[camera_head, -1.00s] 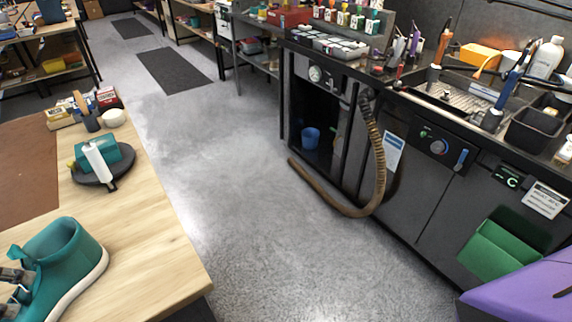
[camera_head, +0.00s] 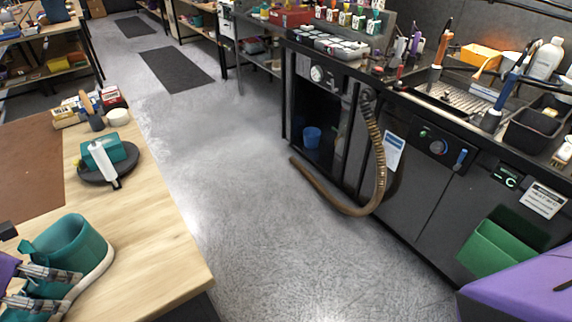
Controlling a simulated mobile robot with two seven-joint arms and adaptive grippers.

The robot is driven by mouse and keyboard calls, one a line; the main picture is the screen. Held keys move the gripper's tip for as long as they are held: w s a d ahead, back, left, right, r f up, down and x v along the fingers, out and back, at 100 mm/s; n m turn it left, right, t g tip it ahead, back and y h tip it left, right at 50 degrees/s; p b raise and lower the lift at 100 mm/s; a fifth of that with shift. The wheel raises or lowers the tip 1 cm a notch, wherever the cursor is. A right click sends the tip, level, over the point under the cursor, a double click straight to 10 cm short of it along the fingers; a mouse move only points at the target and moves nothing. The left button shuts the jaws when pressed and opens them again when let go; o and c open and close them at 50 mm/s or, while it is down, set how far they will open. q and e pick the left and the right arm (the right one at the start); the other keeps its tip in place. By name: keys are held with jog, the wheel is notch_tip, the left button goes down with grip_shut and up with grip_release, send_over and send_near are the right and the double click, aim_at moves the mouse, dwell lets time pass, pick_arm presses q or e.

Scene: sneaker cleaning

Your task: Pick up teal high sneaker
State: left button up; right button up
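The teal high sneaker (camera_head: 75,246), with a pale sole, stands on the wooden table (camera_head: 160,240) at the lower left, its toe side cut off or covered toward the bottom left. My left gripper (camera_head: 73,289) reaches in from the left edge, in front of the sneaker's near side. Its two fingers are apart, with teal showing between them. Contact between fingers and sneaker cannot be told. My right gripper is out of view; a purple part of my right arm shows at the lower right.
A dark round stand (camera_head: 118,172) with a teal block (camera_head: 110,151) and white tube (camera_head: 103,163) is behind the sneaker. Small boxes (camera_head: 68,114) lie farther back. Grey floor (camera_head: 230,210) separates the table from the dark workbench (camera_head: 425,185), with a brown hose (camera_head: 375,160).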

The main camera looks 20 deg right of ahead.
pick_arm(q)
jog(key=c, duration=1.7)
